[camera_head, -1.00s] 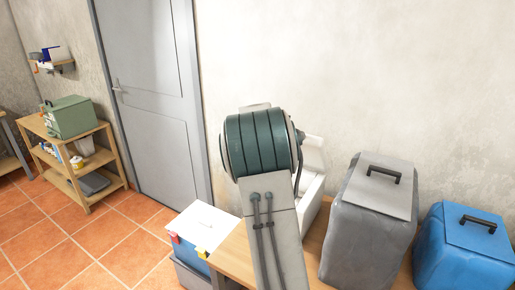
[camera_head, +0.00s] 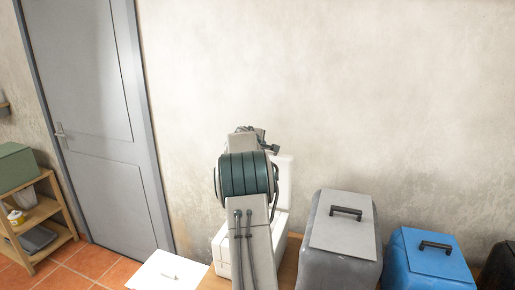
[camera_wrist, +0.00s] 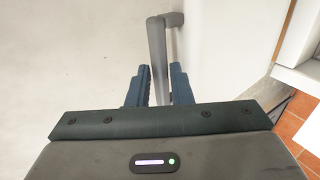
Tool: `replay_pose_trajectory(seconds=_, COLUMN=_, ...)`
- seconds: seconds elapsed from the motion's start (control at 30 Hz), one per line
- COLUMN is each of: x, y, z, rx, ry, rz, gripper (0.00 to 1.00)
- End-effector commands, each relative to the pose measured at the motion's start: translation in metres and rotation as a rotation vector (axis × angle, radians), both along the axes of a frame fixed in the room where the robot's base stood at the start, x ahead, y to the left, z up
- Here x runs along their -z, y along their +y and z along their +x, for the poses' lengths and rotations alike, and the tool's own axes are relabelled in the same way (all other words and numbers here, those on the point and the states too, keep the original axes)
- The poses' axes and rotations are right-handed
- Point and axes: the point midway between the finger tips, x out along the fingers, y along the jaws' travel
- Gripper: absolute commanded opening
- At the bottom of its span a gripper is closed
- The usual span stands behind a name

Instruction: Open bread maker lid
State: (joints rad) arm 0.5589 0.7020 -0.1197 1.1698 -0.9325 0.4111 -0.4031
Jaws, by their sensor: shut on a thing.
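The bread maker (camera_head: 222,252) is a white box on the wooden table, mostly hidden behind my arm. Its white lid (camera_head: 285,180) stands raised, roughly upright, at the back near the wall. In the wrist view, a grey bar handle (camera_wrist: 157,40) stands out from the pale lid (camera_wrist: 215,40). My gripper (camera_wrist: 161,88) has its two dark blue fingers on either side of this handle, shut on it. In the head view my gripper is small and largely hidden by my arm at the top.
A grey case (camera_head: 343,237) with a dark handle stands to the right of the bread maker, and a blue case (camera_head: 430,262) is beyond it. A white-topped box (camera_head: 168,272) is at lower left. A grey door (camera_head: 85,110) and wooden shelf (camera_head: 40,215) are further left.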

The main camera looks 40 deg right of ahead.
Motion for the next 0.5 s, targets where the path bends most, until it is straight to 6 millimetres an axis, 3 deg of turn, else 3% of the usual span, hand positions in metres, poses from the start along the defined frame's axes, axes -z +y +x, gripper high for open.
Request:
replay_pose_trajectory(seconds=0.03, x=-0.007, y=-0.007, z=0.000, rx=0.005, ry=-0.001, rz=0.010, gripper=0.00)
replay_pose_trajectory(seconds=0.5, x=-0.008, y=-0.035, z=0.015, rx=0.001, ry=0.054, rz=0.103, gripper=0.00)
